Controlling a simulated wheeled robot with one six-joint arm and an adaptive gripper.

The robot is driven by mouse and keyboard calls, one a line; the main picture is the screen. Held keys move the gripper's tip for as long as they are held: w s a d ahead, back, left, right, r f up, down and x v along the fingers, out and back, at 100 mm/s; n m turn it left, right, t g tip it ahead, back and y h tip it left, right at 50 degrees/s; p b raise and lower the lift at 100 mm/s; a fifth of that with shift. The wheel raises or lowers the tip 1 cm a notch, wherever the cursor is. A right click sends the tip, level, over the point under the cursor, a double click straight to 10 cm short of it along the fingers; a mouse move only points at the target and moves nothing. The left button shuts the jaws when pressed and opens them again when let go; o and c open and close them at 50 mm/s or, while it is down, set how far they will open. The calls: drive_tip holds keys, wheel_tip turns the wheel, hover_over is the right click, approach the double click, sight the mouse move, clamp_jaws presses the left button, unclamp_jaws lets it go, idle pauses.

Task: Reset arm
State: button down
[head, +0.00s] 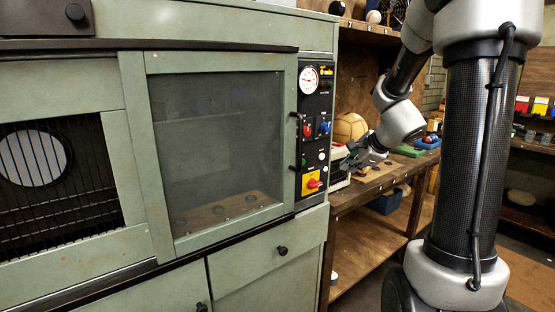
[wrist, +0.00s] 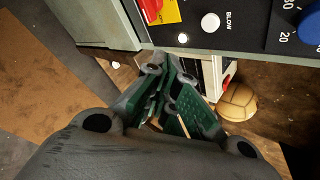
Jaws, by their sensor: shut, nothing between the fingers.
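My gripper (head: 350,163) reaches in from the right in the head view, beside the lower right edge of the green cabinet. In the wrist view, the fingers of my gripper (wrist: 165,72) come together and hold nothing. A tan leather ball (head: 350,127) sits on the bench behind the gripper; it also shows in the wrist view (wrist: 237,102), right of the fingers. A white device (head: 339,165) stands on the bench close to the gripper; the fingers partly hide it in the wrist view.
The green cabinet (head: 138,150) with a mesh window fills the left. Its control panel (head: 313,130) has a gauge, knobs and a red switch close to the gripper. The wooden bench (head: 345,200) holds a green box (head: 408,151) and a blue tray (head: 427,142).

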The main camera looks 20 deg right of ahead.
drive_tip(key=s+a+f+n+g+y, duration=0.1)
drive_tip(key=s+a+n+g, duration=0.15)
drive_tip(key=s+n, duration=0.4)
drive_tip(key=s+a+f+n+g+y, duration=0.1)
drive_tip(key=s+a+n+g, duration=0.15)
drive_tip(key=s+n, duration=0.4)
drive_tip(key=s+a+r+n+h, duration=0.1)
drive_tip(key=s+a+r+n, duration=0.1)
drive_tip(key=s, duration=0.5)
drive_tip(key=s+a+r+n+h, duration=0.2)
drive_tip(key=s+r+n, duration=0.3)
drive_tip(key=s+n, duration=0.2)
drive_tip(key=shift+s+a+r, duration=0.15)
drive_tip(key=shift+s+r, duration=0.05)
drive_tip(key=shift+s, duration=0.4)
